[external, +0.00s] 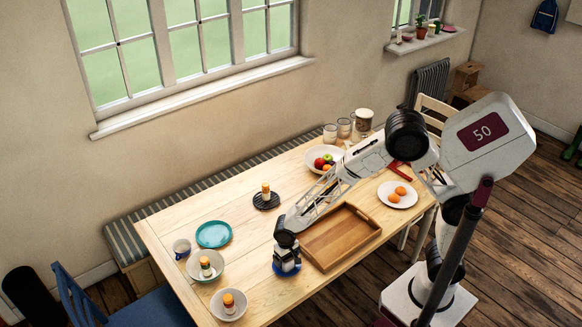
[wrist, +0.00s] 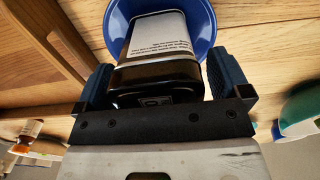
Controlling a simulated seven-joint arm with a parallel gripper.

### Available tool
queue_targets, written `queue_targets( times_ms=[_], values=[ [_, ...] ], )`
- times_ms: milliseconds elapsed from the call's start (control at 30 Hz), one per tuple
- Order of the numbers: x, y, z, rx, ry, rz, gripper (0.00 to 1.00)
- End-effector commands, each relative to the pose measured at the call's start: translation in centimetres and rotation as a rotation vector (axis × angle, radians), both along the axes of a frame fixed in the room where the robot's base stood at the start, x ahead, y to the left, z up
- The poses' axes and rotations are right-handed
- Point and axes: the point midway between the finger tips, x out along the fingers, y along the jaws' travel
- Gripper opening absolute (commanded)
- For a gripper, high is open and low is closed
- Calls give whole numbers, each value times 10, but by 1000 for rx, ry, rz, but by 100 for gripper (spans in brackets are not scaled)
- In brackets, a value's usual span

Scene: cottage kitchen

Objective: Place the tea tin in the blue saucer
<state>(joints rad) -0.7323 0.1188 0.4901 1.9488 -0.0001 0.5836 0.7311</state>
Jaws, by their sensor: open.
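The tea tin (wrist: 160,42), with a black end and a pale label with print, stands between my gripper's fingers in the wrist view. The blue saucer (wrist: 205,14) shows around and beneath its far end; the tin appears to rest in it, though the contact is hidden. My gripper (wrist: 160,62) is open, with one finger on each side of the tin. In the external view my gripper (external: 287,264) is low over the table, and the blue saucer (external: 280,270) shows only as a rim below it. The tin is hard to make out there.
A wooden tray (external: 340,236) lies right beside my gripper. Bowls holding orange-capped bottles (external: 205,268) (external: 229,302), a teal plate (external: 213,234) and a mug (external: 181,248) stand to the left. A dark round trivet (external: 266,202) lies behind.

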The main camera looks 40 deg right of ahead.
Motion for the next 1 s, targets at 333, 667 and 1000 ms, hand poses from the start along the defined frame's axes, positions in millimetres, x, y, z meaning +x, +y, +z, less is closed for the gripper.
queue_targets(
  times_ms=[333, 667, 1000],
  values=[
    [0, 0, 18, 1, -1, 0, 95],
    [0, 0, 67, 2, -2, 0, 95],
    [0, 0, 116, 1, -1, 0, 95]
  ],
)
